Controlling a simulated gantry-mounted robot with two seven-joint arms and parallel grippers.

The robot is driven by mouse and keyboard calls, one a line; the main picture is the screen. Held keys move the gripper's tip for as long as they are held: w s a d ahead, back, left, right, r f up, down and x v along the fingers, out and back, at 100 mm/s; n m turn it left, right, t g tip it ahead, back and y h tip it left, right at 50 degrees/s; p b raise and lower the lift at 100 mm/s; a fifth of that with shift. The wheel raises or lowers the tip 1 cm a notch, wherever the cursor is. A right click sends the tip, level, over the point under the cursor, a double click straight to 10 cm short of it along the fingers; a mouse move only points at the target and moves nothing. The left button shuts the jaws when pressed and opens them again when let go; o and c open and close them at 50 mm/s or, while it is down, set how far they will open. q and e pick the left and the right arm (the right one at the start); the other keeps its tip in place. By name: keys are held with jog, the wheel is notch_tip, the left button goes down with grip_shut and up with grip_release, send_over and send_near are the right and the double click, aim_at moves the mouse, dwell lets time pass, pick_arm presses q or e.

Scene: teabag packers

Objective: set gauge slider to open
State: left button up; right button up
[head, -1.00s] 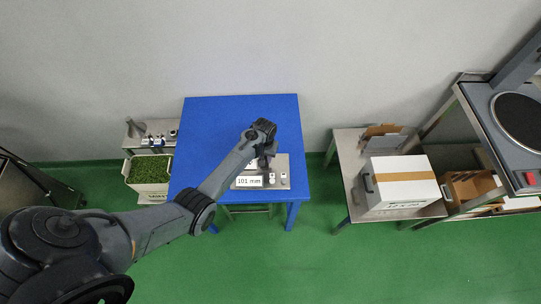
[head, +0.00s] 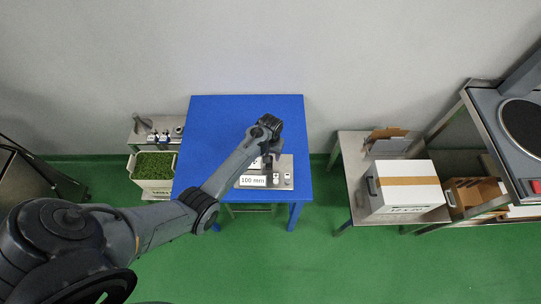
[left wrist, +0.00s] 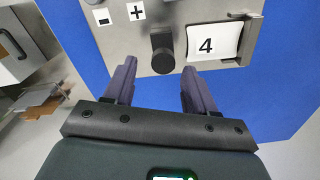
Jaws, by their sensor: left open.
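In the left wrist view the plate (left wrist: 182,20) carries a black knob (left wrist: 162,52), white "+" and "-" marks, and a white card (left wrist: 214,42) reading "4" in a metal holder. I cannot tell for sure which part is the slider. My left gripper (left wrist: 158,72) is open and empty, its fingers apart on either side of the knob in the picture; contact is not visible. In the head view my left gripper (head: 268,157) hides part of the plate.
The blue table (head: 215,125) is clear behind and left of the plate. A white box (head: 405,185) with a tan band sits on a metal table at right.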

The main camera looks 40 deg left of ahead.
pick_arm(q)
notch_tip(320, 180, up, 9)
jog(key=shift+f, duration=0.2)
dwell(0.5)
jog(key=s+f+g+p, duration=0.2)
jog(key=s+f+p, duration=0.3)
jog(key=s, duration=0.7)
jog(key=s+d+r+m+y+p, duration=0.1)
jog(key=s+d+r+p, duration=0.1)
jog(key=s, duration=0.4)
jog(key=s+d+r+m+p, duration=0.1)
jog(key=s+d+r+p, duration=0.15)
jog(key=s, duration=0.45)
jog(key=d+r+m+t+p, duration=0.1)
jog(key=d+r+t, duration=0.15)
jog(key=r, duration=0.45)
jog(key=d+r+m+t+h, duration=0.1)
jog(key=d+r+m, duration=0.1)
jog(key=d+r, duration=0.3)
jog(key=d+r+m+t+p, duration=0.1)
jog(key=d+r+t, duration=0.15)
jog(key=r, duration=0.55)
notch_tip(320, 180, down, 48)
jog(key=b, duration=4.8)
jog(key=shift+s+f+m+b, duration=0.15)
jog(key=shift+f+m+b, duration=0.05)
jog(key=shift+m+b, duration=0.2)
